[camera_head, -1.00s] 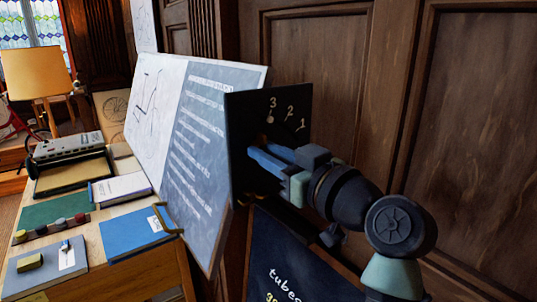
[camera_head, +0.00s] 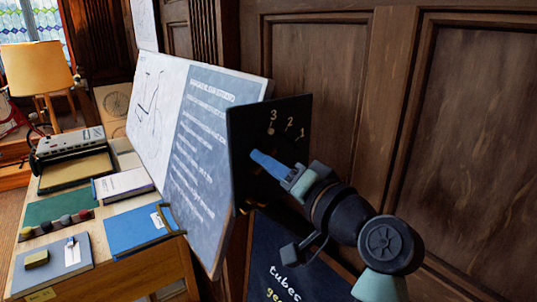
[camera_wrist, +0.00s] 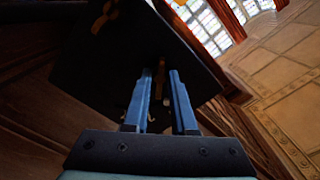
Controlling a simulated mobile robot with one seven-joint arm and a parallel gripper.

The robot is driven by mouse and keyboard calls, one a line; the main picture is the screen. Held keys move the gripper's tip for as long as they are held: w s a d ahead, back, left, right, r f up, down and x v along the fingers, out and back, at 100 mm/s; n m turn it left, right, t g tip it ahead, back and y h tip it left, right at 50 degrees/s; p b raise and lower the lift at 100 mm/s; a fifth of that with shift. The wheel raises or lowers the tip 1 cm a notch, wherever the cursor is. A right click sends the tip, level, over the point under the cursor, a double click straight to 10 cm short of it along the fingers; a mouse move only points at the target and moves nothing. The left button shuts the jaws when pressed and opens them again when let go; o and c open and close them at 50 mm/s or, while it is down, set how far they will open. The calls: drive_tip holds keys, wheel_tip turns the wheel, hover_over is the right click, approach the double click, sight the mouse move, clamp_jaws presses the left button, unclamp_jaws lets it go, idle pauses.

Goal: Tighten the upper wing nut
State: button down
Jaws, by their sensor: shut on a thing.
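A dark square panel (camera_head: 258,120) with the numbers 3, 2 and 1 is upright at the middle of the head view. It also shows tilted in the wrist view (camera_wrist: 90,75). My gripper (camera_head: 255,155) points at the panel face below the numbers, its blue fingers close to the surface. In the wrist view, my gripper (camera_wrist: 161,78) has its two fingers on either side of a small brass-coloured part (camera_wrist: 160,86), likely the upper wing nut. It is shut on this part, which the fingers hide in the head view.
A dark board with coloured writing (camera_head: 283,278) is below my arm. A large drawing board (camera_head: 205,125) stands left of the panel. Wood panelling (camera_head: 475,130) is close behind my arm.

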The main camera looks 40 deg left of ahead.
drive_tip(key=shift+m+p, duration=2.3)
drive_tip(key=shift+m, duration=1)
drive_tip(key=c, duration=0.7)
unclamp_jaws()
drive_tip(key=shift+c, duration=0.2)
